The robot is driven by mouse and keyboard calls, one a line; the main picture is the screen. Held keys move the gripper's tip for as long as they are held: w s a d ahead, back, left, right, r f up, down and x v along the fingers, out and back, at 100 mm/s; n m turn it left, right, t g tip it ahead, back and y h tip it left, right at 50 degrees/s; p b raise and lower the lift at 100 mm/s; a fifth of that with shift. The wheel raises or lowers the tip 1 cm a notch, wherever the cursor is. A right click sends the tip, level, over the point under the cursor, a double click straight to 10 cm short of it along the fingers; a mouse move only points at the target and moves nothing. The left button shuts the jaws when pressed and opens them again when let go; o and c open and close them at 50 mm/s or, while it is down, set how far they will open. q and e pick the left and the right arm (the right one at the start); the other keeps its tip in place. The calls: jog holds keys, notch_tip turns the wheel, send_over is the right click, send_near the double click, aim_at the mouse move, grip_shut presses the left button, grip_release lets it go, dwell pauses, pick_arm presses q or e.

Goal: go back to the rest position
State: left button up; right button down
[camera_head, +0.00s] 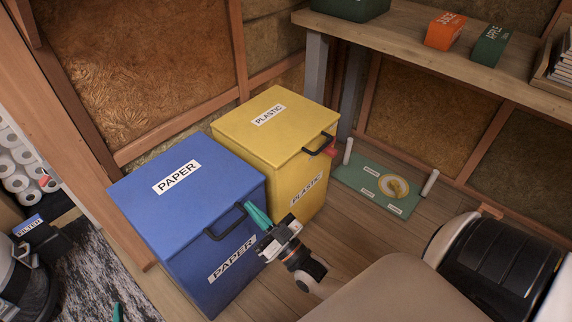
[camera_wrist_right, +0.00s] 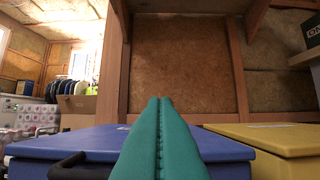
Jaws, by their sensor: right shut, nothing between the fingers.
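My right gripper (camera_head: 256,215) has teal fingers that are pressed together and empty. In the head view it is by the front right corner of the blue PAPER bin (camera_head: 165,205), just right of the bin's black handle (camera_head: 226,222). In the right wrist view the shut fingers (camera_wrist_right: 160,125) point forward, with the blue lid (camera_wrist_right: 70,143) behind and to the left. A teal tip (camera_head: 117,312) at the bottom edge of the head view looks like part of my left gripper; the rest of it is cut off.
A yellow PLASTIC bin (camera_head: 255,150) with a closed lid stands close beside the blue bin, whose lid is also closed. A green board (camera_head: 378,190) with white posts lies on the floor to the right. A wooden workbench (camera_head: 400,40) with boxes stands behind. Paper rolls (camera_head: 18,165) are at left.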

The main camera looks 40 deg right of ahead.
pick_arm(q)
jog(key=shift+s+a+f+g+y, duration=0.3)
jog(key=shift+s+f+g, duration=0.4)
jog(key=shift+f, duration=0.1)
pick_arm(e)
jog(key=f+v, duration=0.1)
jog(key=v, duration=0.9)
jog(key=shift+w, duration=0.3)
